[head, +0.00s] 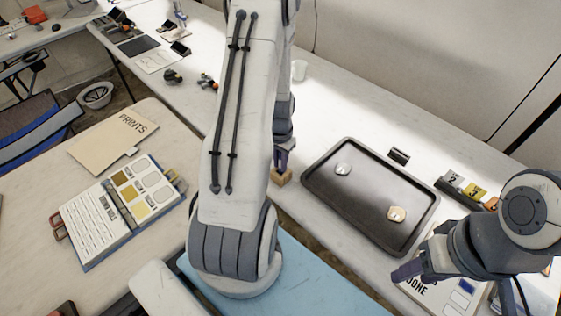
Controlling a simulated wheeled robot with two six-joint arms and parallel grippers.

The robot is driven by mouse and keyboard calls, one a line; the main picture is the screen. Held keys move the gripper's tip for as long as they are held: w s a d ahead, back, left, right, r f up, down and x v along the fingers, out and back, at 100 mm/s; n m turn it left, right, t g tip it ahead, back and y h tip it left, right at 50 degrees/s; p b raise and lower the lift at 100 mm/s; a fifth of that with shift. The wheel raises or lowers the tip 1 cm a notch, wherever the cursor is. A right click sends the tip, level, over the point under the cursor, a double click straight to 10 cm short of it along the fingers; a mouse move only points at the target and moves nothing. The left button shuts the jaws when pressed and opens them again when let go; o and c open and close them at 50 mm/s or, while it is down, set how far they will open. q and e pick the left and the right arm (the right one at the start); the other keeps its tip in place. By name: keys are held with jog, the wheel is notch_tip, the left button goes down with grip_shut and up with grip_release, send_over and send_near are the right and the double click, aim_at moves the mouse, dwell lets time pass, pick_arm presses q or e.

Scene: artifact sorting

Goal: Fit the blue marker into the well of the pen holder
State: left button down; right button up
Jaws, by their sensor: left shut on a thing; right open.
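My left gripper (282,158) is at the far side of the near table, mostly behind my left arm. It is shut on a small dark blue thing, which looks like the blue marker; the fingers hide most of it. Just below the fingertips is a small tan block (281,177), which looks like the pen holder. Its well is too small to make out, and I cannot tell whether the marker touches it. My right gripper (408,271) is open and empty at the lower right, over a sheet marked DONE (418,288).
A dark tray (372,200) with two small pieces lies right of the block. Numbered markers (466,188) and a small black item (399,156) are beyond it. A folder (112,137) and sample binder (118,208) lie left.

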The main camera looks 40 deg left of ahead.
pick_arm(q)
jog(key=shift+f, duration=0.1)
jog(key=c, duration=1.2)
grip_release()
jog(key=shift+f, duration=0.1)
jog(key=o, duration=0.4)
